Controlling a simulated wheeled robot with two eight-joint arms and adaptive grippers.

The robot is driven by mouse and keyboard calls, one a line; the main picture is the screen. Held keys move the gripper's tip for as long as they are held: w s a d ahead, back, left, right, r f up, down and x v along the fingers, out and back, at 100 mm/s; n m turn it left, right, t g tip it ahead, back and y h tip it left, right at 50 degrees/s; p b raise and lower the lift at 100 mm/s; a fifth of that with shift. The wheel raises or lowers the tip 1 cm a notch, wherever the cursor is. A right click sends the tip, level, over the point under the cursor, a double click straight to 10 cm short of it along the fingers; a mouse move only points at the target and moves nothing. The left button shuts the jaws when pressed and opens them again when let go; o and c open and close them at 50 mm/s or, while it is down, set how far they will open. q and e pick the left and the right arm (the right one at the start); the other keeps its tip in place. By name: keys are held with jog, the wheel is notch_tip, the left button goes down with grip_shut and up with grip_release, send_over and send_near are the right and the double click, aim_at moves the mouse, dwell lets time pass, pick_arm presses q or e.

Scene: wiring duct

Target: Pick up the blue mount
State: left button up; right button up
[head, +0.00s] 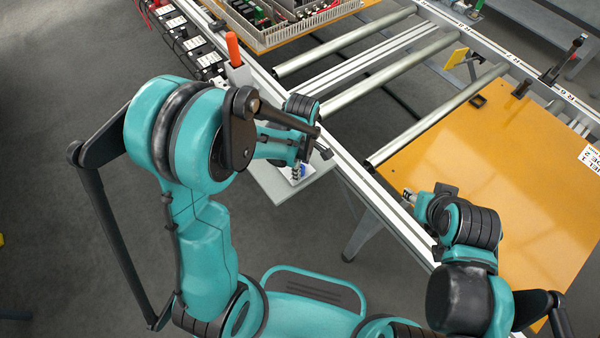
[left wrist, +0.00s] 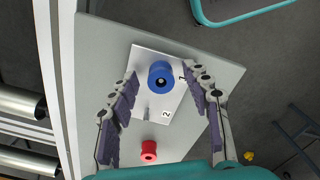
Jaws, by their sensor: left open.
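The blue mount (left wrist: 161,76) is a round blue piece with a dark centre hole. It stands on a white plate (left wrist: 150,57) marked 1 and 2, near the 1. My left gripper (left wrist: 159,82) is open, with one finger on each side of the mount and a gap to both. In the head view my left gripper (head: 298,172) points down over the small grey shelf and largely hides the mount. My right gripper (head: 408,196) is by the orange board's near left corner; its jaws are too small to read.
A red round piece (left wrist: 148,151) stands on the grey shelf (left wrist: 105,45) beside the plate. The metal frame rail (head: 362,190) runs along the shelf. An orange board (head: 500,160) lies to the right. An orange-handled tool (head: 233,50) stands behind my left arm.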

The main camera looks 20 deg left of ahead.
pick_arm(q)
jog(key=shift+f, duration=0.4)
jog(key=shift+r, duration=0.1)
jog(key=c, duration=1)
jog(key=shift+r, duration=0.15)
jog(key=shift+r+p, duration=0.3)
notch_tip(320, 180, up, 4)
jog(key=shift+p, duration=1.15)
jog(key=s+d+r+p, duration=0.3)
jog(key=s+d+r, duration=0.3)
jog(key=d, duration=0.4)
jog(key=shift+r+p, duration=0.25)
jog(key=shift+p, duration=0.15)
